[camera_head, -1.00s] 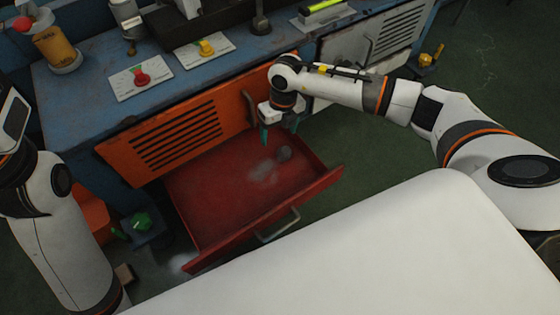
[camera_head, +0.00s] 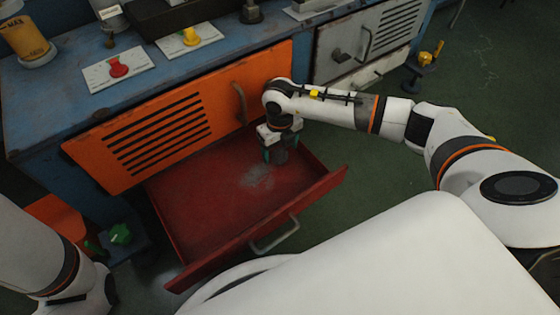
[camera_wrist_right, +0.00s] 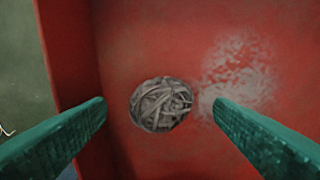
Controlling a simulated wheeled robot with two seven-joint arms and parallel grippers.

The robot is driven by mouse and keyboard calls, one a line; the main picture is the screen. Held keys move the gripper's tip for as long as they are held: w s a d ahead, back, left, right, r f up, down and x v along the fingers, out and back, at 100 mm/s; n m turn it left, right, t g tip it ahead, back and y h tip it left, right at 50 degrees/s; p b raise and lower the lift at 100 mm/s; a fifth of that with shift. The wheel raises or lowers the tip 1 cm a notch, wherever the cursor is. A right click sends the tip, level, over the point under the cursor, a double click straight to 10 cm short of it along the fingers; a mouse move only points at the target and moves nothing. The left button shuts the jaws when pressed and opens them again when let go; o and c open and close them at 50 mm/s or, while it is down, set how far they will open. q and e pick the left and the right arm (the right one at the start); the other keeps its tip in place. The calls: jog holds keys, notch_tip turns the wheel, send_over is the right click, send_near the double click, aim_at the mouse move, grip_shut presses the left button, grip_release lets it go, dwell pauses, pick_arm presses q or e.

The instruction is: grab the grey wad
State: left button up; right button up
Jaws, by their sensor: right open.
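The grey wad (camera_wrist_right: 161,104), a round tangle of grey strands, lies on the floor of the open red drawer (camera_head: 205,217). In the right wrist view it sits between the two green fingers of my right gripper (camera_wrist_right: 160,108), which is open and apart from it. In the head view my right gripper (camera_head: 277,155) points down into the drawer's far right part and hides the wad.
A pale scuffed patch (camera_wrist_right: 238,75) marks the drawer floor beside the wad. The drawer wall (camera_wrist_right: 70,55) stands close on the left in the wrist view. The orange panel (camera_head: 185,120) with a handle rises behind the drawer. A blue bench (camera_head: 60,95) carries red and yellow knobs.

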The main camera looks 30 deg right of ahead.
notch_tip(320, 180, down, 2)
jog(key=shift+f+b, duration=0.1)
jog(key=shift+b, duration=0.25)
jog(key=c, duration=1.1)
jog(key=shift+o, duration=0.2)
jog(key=shift+r, duration=0.2)
